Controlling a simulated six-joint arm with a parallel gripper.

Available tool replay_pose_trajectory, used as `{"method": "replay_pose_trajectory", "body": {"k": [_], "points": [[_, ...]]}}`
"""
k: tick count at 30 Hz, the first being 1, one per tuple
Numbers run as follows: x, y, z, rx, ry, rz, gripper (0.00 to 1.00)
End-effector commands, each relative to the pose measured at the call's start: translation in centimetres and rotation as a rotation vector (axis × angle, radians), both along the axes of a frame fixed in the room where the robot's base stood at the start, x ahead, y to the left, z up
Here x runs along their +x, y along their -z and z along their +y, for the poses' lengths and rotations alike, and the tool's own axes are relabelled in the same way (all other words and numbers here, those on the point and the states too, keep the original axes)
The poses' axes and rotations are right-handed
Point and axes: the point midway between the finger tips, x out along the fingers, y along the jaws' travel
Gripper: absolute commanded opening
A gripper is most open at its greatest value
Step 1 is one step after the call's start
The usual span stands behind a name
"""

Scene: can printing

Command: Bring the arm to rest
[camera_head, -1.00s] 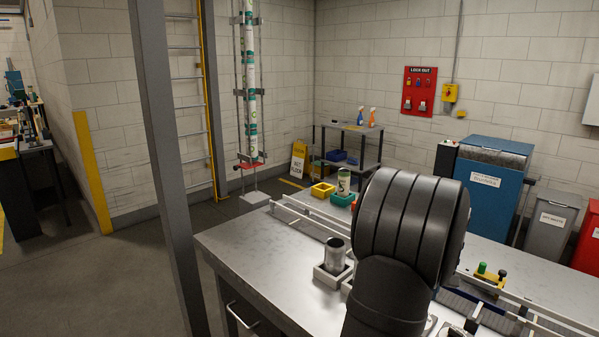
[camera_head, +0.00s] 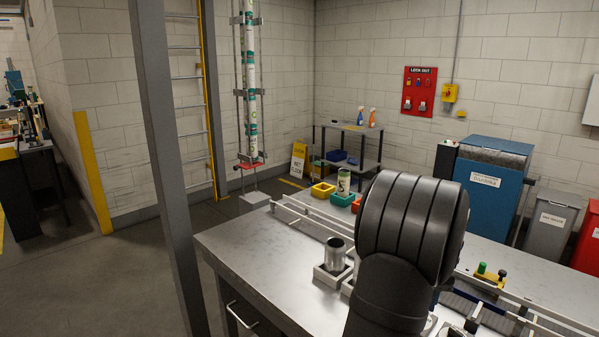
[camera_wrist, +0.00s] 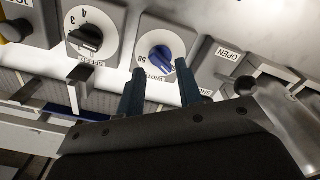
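My arm's dark, ribbed joint (camera_head: 412,230) stands over the bench (camera_head: 262,262) in the head view and hides the gripper there. In the wrist view my gripper (camera_wrist: 158,80) shows two dark blue fingers set apart, with nothing held between them. Beyond the fingertips is a panel with a blue knob (camera_wrist: 160,60) on a white plate. A dark knob (camera_wrist: 86,38) on a numbered dial sits to its left, and a plate marked OPEN (camera_wrist: 228,54) to its right.
A metal can (camera_head: 335,252) stands in a square holder on the bench. Rails and a yellow block with a green button (camera_head: 483,268) lie right of my arm. A grey post (camera_head: 165,170) rises in front of the bench's left end.

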Motion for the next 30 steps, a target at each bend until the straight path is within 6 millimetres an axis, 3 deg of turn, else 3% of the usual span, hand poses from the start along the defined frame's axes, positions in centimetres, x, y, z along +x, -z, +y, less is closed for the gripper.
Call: {"method": "replay_pose_trajectory", "body": {"k": [22,30], "points": [[0.0,-15.2,0.0,-0.001,-0.003,-0.002,0.33],[0.4,-10.7,-0.3,0.004,0.219,0.005,0.33]]}}
